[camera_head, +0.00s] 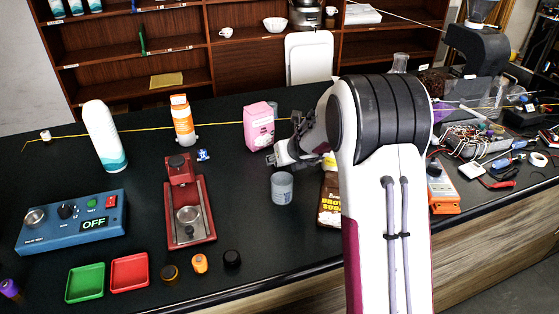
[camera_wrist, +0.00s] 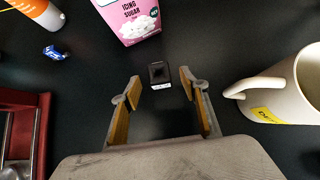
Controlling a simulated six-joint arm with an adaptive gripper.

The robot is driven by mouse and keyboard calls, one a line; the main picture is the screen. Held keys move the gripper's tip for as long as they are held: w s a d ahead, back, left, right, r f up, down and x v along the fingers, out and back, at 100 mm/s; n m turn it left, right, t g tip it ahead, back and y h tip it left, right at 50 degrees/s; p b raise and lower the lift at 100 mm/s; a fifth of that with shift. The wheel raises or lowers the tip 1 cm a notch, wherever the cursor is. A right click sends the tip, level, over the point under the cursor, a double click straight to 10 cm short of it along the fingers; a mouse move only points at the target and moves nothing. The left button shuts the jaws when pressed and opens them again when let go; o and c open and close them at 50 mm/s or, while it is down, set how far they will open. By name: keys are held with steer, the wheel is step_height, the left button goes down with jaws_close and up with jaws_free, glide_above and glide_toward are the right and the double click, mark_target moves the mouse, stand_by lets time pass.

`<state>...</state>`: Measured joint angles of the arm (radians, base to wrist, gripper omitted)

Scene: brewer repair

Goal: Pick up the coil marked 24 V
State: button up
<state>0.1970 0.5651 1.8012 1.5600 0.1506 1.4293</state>
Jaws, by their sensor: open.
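My gripper (camera_wrist: 159,86) is open, its two fingers apart with nothing held between them. A small black block-shaped part (camera_wrist: 159,71) with a white label on its near side lies on the black counter, just beyond and between the fingertips in the wrist view. A small blue part (camera_wrist: 55,53) with a white label lies farther left; it also shows in the head view (camera_head: 203,155). The print on both labels is too small to read, so I cannot tell which is marked 24 V. In the head view my gripper (camera_head: 275,161) is low over the counter and hides the black part.
A pink icing sugar box (camera_wrist: 131,18) stands just beyond the black part. A mug (camera_wrist: 286,92) with a yellow label stands close right of my gripper. A red-based device (camera_head: 190,208) and a grey cup (camera_head: 282,188) stand nearby. Bare counter surrounds the black part.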

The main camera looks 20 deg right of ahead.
steer(key=shift+x, duration=1.05)
steer(key=shift+r, duration=0.1)
steer(key=c, duration=1.2)
